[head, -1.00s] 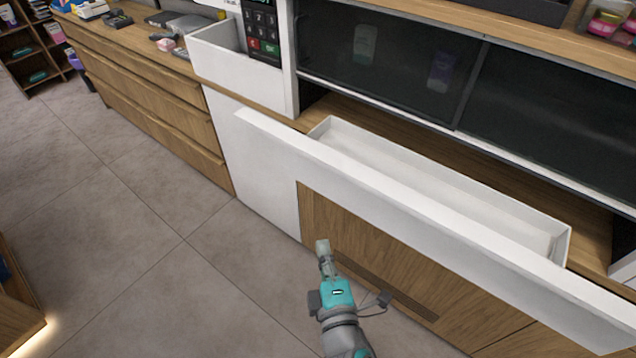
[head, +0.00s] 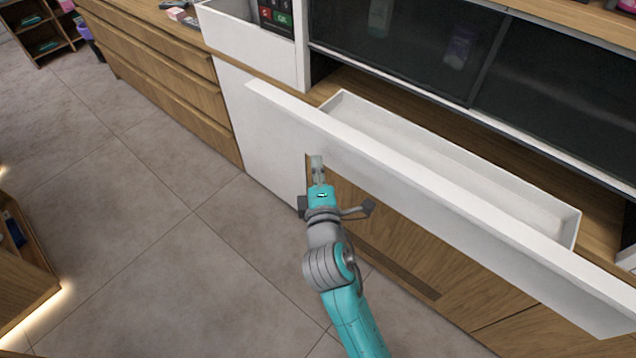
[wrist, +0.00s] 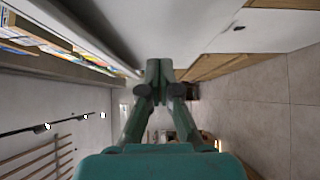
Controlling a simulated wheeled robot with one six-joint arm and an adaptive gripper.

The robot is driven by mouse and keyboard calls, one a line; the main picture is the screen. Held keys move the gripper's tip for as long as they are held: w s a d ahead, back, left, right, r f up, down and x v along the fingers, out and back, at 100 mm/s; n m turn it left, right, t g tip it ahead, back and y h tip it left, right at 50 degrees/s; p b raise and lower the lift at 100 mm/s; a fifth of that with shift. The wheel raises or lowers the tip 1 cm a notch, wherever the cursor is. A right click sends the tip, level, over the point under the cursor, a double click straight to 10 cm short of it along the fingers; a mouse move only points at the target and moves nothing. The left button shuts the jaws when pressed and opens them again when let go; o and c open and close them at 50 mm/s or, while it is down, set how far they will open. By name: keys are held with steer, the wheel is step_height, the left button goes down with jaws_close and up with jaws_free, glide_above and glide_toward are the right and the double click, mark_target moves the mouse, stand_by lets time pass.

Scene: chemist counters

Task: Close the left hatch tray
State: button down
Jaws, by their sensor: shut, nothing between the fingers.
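The hatch tray (head: 420,172) is a long white open box, pulled out from the counter below the dark glass panels. Its long white front panel (head: 400,175) stands out from the cabinet. The inside of the tray looks empty. My gripper (head: 317,160) is shut and empty. In the head view it is just in front of the front panel's lower edge, toward its left part; I cannot tell whether it touches. In the wrist view the shut fingers (wrist: 160,68) point at a pale surface close ahead.
Wooden drawers (head: 165,75) line the counter to the left. A lit wooden shelf (head: 25,270) is at the lower left. The tiled floor (head: 140,240) between is clear.

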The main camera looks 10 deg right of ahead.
mark_target(326, 146)
steer(key=shift+w+d, duration=1.15)
steer(key=shift+d, duration=0.15)
steer(key=w+d, duration=1.3)
steer(key=shift+w+d, duration=0.3)
steer(key=shift+d, duration=0.1)
steer(key=shift+w+d+r, duration=0.1)
steer(key=shift+w+d, duration=0.1)
steer(key=shift+d, duration=0.1)
